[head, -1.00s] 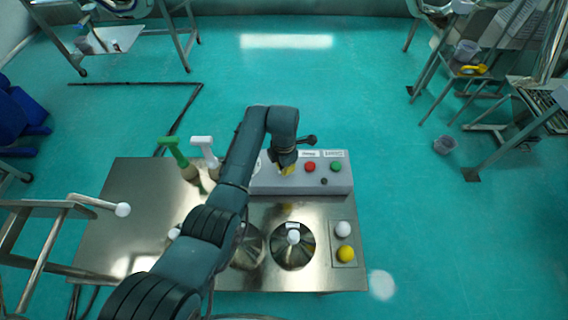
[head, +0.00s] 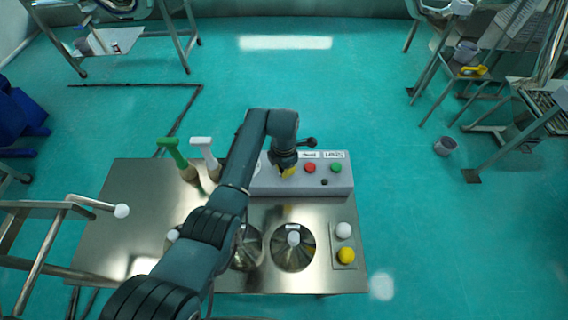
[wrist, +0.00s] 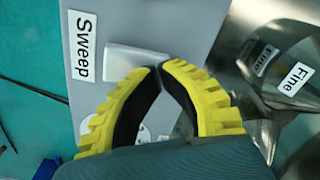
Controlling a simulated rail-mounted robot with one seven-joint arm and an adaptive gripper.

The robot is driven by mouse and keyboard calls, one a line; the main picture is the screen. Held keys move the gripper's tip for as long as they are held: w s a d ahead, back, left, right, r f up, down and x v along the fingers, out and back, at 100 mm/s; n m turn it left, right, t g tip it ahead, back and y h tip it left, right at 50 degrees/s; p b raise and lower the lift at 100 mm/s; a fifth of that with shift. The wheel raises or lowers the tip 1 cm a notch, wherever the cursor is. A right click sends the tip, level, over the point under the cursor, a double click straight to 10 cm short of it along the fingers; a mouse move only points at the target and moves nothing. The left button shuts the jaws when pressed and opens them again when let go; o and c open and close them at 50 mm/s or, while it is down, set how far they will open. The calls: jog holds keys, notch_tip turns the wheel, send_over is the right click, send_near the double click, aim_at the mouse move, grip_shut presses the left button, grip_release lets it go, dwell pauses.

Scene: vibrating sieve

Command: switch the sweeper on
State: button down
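The grey control box (head: 262,183) stands at the back of the steel table. In the wrist view, its face (wrist: 190,22) carries a "Sweep" label (wrist: 85,46) beside a white rectangular switch (wrist: 125,57). My gripper (wrist: 160,68) has yellow ribbed fingers with black inner pads. The tips meet, with nothing seen between them, right by the switch's edge; I cannot tell whether they touch it. In the head view, my gripper (head: 287,173) is low over the left-middle part of the box, and my arm hides the switch there.
Red (head: 309,168) and green (head: 335,167) buttons and a small dark knob (head: 325,182) sit to the right on the box. Green (head: 173,152) and white (head: 204,146) handles stand left of my arm. A "Fine" label (wrist: 297,78) marks a steel funnel.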

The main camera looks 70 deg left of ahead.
jog(key=shift+r+p, duration=2.95)
jog(key=shift+r, duration=0.5)
jog(key=shift+f, duration=0.15)
